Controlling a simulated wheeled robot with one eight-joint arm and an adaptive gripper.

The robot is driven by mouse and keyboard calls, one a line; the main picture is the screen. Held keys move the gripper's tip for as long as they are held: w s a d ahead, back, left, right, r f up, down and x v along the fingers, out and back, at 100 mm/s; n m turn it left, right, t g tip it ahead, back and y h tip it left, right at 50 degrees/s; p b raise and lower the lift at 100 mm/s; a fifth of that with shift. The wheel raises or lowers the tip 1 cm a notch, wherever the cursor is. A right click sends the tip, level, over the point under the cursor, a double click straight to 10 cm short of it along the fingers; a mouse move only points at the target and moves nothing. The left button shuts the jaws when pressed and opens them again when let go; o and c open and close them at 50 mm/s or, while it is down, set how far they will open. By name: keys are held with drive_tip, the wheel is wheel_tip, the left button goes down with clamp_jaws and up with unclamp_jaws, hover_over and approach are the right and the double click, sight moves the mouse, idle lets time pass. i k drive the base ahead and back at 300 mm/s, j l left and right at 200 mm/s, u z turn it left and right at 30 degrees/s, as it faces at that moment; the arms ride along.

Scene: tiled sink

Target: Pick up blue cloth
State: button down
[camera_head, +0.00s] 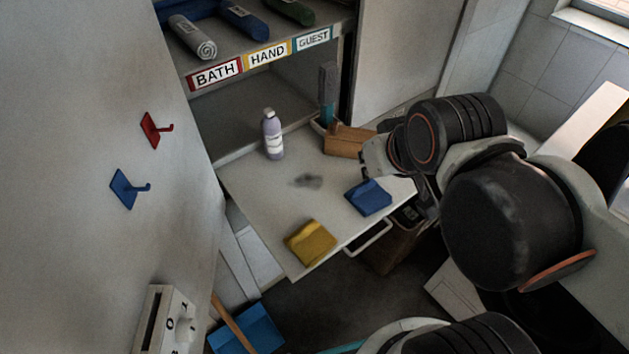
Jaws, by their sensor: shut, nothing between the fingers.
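A folded blue cloth (368,198) lies on the right part of the pale counter (262,195), close to its front edge. My gripper (425,200) is at the end of the arm, just right of the blue cloth. It is shut and empty, and partly hidden by my wrist. It looks apart from the cloth, but its exact height above the counter is hard to judge.
A yellow cloth (311,243) lies at the counter's front edge. A lilac bottle (273,134) and a brown box (346,141) stand at the back. A dark smudge (307,181) marks the counter's middle. Rolled towels (193,37) fill the shelf above. A white handle (367,238) sits below the edge.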

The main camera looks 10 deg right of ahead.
sight(368, 198)
drive_tip(key=k+j+z, duration=0.15)
drive_tip(key=z, duration=0.35)
drive_tip(key=k+j+z, duration=0.1)
drive_tip(key=z, duration=0.4)
drive_tip(key=k+l, duration=0.05)
drive_tip(key=k, duration=0.05)
